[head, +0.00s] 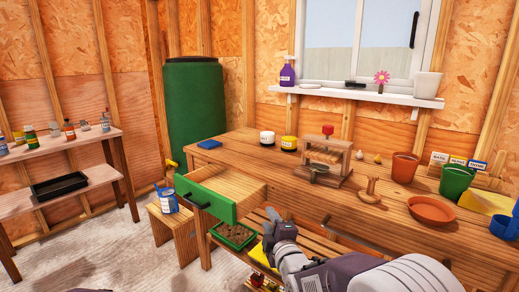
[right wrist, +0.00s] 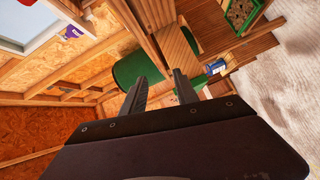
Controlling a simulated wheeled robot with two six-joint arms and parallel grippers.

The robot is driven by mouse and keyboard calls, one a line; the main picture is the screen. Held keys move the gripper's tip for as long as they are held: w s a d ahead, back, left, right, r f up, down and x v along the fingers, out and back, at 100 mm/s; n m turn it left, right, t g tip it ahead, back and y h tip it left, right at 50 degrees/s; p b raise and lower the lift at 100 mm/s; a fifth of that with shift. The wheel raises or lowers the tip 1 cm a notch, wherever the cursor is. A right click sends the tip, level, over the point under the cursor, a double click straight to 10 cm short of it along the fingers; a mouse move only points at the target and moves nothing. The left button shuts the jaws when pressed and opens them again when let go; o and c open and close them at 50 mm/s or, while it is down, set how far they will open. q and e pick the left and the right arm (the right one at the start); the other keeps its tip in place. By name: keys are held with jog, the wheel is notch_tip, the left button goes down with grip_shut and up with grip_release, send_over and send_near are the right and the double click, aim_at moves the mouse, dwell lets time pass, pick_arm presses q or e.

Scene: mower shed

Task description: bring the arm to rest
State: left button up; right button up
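My right arm reaches in from the lower right in the head view. Its gripper (head: 272,226) is in front of the workbench (head: 340,205), just right of the pulled-out drawer (head: 222,192) with the green front. In the right wrist view the two fingers (right wrist: 160,88) stand apart with nothing between them, so the gripper is open and empty. The drawer is open and its visible inside looks empty. My left gripper is not in either view.
A green barrel (head: 195,105) stands in the corner. A wooden stool (head: 172,225) with a blue can (head: 167,200) is left of the drawer. A green tray (head: 234,236) sits on the bench's lower shelf. Pots (head: 404,167) stand on the bench at right.

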jog(key=s+d+f+m+g+h, duration=0.45)
jog(key=s+d+f+m, duration=0.3)
jog(key=d+f, duration=0.4)
jog(key=s+d+f+m+g, duration=0.2)
jog(key=s+f+m+g, duration=0.3)
jog(key=s, duration=0.5)
jog(key=s+d+f+m+g, duration=0.1)
jog(key=s+f+m+g, duration=0.45)
jog(key=s, duration=0.55)
notch_tip(320, 180, up, 32)
jog(key=p, duration=3.1)
jog(key=shift+s+d+r, duration=0.15)
jog(key=shift+s+r, duration=0.05)
